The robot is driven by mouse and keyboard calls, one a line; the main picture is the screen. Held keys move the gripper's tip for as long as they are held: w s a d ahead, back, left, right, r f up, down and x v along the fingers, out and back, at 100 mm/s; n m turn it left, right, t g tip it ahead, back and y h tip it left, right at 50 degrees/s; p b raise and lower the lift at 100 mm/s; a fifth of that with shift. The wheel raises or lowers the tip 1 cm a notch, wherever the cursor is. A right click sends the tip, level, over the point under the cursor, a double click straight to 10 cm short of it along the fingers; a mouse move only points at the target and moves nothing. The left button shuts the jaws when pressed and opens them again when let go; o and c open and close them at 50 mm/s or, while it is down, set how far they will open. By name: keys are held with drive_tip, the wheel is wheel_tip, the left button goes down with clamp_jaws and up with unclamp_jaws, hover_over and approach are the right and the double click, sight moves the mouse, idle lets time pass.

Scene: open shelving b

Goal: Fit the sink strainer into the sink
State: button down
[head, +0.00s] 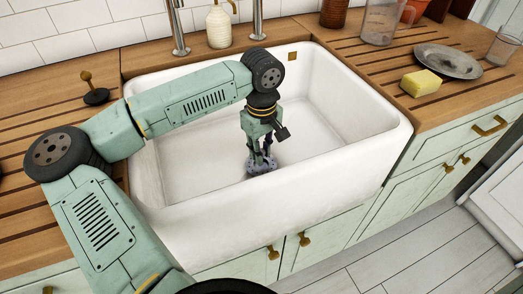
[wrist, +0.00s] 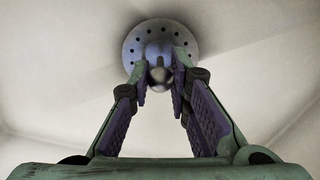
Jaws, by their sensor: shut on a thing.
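The sink strainer is a grey metal disc with a ring of small holes and a round-ended knob. In the wrist view the strainer (wrist: 132,45) is just beyond my fingertips. My gripper (wrist: 161,75) is shut on its knob, one finger on each side. In the head view my gripper (head: 261,154) points down inside the white sink (head: 190,215), with the strainer (head: 256,169) below it, low over or on the basin floor. I cannot tell whether the strainer touches the floor. The drain opening is not visible in either view.
A black stopper with a brass knob (head: 95,95) stands on the left wooden counter. Taps (head: 177,30) and a cream soap bottle (head: 218,27) stand behind the sink. A yellow sponge (head: 421,83) and a grey plate (head: 448,61) lie on the right counter. The basin is otherwise empty.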

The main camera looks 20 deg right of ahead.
sight(263, 151)
drive_tip(key=shift+s+f+b, duration=0.15)
drive_tip(key=shift+f+b, duration=0.7)
drive_tip(key=shift+b, duration=0.1)
idle(0.6)
drive_tip(key=c, duration=1.4)
unclamp_jaws()
drive_tip(key=shift+o, duration=0.4)
drive_tip(key=o, duration=0.5)
drive_tip(key=shift+c, duration=0.2)
drive_tip(key=shift+r, duration=0.1)
drive_tip(key=shift+r+p, duration=2.2)
drive_tip(key=shift+r, duration=2)
drive_tip(key=shift+d, duration=0.1)
